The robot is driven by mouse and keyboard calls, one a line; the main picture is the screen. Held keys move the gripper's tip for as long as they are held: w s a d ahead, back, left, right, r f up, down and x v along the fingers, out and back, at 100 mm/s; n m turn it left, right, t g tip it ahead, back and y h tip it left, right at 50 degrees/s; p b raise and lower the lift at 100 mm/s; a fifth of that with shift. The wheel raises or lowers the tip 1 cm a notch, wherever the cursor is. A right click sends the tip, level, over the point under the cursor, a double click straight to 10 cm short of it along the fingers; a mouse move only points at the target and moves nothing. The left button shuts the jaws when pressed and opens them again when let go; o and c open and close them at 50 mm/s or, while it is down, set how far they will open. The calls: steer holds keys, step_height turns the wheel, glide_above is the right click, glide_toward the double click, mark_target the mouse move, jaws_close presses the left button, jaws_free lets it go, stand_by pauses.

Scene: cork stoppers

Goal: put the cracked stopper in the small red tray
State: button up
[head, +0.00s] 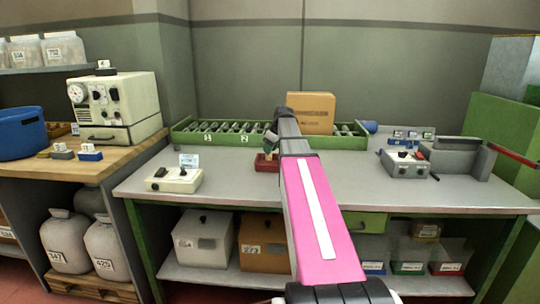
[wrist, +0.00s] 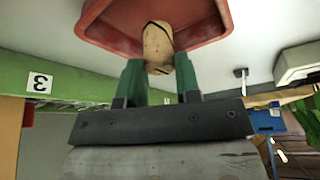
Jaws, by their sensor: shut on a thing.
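The cracked stopper (wrist: 157,42) is a tan cork with a dark line across it, seen in the wrist view. My gripper (wrist: 160,76) has its two green fingers shut on the stopper's near end. The small red tray (wrist: 208,30) lies behind the stopper, which overlaps the tray's rim and inside in this view. I cannot tell whether the stopper touches the tray. In the head view the tray (head: 262,166) sits on the grey bench, and my gripper (head: 271,138) is just above it. My arm hides part of the tray, and the stopper cannot be made out there.
A green roller rack (head: 215,138) runs along the back of the bench, with a cardboard box (head: 311,113) on it. A cream switch box (head: 174,180) stands left, and a grey control box (head: 405,165) right. The bench front left of my arm is clear.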

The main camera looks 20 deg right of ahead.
steer(key=shift+f, duration=1.45)
steer(key=shift+f, duration=0.15)
steer(key=o, duration=0.9)
steer(key=v, duration=1.2)
